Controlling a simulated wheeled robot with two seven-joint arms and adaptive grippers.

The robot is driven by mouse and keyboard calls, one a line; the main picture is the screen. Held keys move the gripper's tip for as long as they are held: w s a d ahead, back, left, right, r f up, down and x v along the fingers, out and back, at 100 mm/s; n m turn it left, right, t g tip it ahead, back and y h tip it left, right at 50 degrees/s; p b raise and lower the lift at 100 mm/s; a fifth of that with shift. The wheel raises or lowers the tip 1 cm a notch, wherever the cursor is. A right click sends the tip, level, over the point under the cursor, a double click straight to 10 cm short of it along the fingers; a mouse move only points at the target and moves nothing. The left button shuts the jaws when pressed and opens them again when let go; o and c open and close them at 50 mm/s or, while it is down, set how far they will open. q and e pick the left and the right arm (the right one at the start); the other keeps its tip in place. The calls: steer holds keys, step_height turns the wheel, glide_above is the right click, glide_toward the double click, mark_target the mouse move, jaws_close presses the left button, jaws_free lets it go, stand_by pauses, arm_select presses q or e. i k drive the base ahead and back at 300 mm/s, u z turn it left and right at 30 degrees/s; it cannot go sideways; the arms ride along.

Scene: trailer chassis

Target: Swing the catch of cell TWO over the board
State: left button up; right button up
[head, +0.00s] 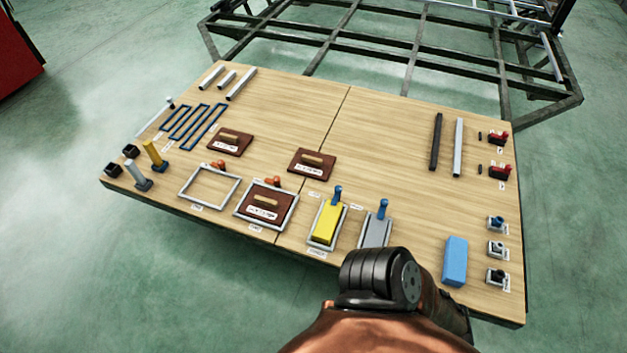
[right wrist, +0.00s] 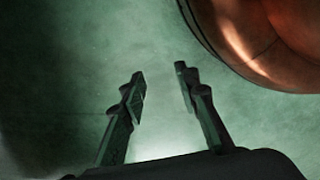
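A grey square frame (head: 237,213) at the front middle of the table holds a dark red-brown board (head: 283,214) with a wooden handle. An orange-red catch (head: 273,181) sits at its back edge; whether it overlaps the board is too small to tell. To its left is an empty grey frame (head: 185,189) with a similar orange-red catch (head: 217,165) at its back. The frames' labels are too small to read surely. My right gripper (right wrist: 161,75) is open and empty in the right wrist view, over green floor. No gripper shows in the head view; my left is out of sight.
Two loose brown boards (head: 229,143) (head: 312,163) lie behind the frames on the wooden table (head: 375,130). Yellow (head: 325,222) and grey (head: 376,232) blocks with blue-knobbed catches stand to the right, then a blue block (head: 454,262).

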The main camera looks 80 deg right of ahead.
mark_target(276, 180)
steer(key=k, duration=0.35)
steer(key=z, duration=0.7)
